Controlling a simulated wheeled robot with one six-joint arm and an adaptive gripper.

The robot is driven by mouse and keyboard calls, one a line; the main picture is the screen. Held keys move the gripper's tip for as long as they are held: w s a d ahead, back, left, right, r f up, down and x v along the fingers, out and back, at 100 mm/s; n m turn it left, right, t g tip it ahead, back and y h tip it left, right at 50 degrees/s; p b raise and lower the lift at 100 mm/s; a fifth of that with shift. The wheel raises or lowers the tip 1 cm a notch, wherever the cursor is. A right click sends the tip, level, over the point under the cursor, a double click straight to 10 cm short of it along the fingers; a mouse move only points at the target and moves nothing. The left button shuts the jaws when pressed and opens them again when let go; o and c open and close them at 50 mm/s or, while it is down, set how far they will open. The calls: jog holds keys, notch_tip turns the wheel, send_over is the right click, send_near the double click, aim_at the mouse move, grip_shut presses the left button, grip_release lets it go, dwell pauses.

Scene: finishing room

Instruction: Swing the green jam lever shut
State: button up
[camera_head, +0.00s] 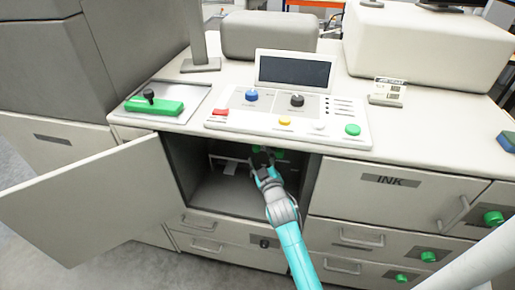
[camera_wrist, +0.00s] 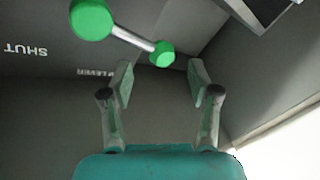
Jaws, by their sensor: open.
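The green jam lever (camera_wrist: 132,39) is inside the open cabinet. In the wrist view it has a large green end at upper left, a short grey rod and a smaller green knob. In the head view only a bit of green (camera_head: 279,153) shows beside my gripper (camera_head: 262,160). In the wrist view my gripper (camera_wrist: 160,80) is open and empty, its two fingers apart. The smaller knob appears just beyond the fingertips, between them; I cannot tell whether they touch. The word SHUT (camera_wrist: 26,51) and a partly hidden LEVER label show upside down on the grey panel.
The cabinet door (camera_head: 95,200) stands open to the left. The worktop with a control panel (camera_head: 290,118) overhangs the opening. A green handle (camera_head: 155,106) lies on a plate at left. Drawers sit below, and the INK compartment (camera_head: 400,188) is at right.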

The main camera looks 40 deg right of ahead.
aim_at(258, 151)
jog(key=shift+x, duration=2.65)
grip_shut()
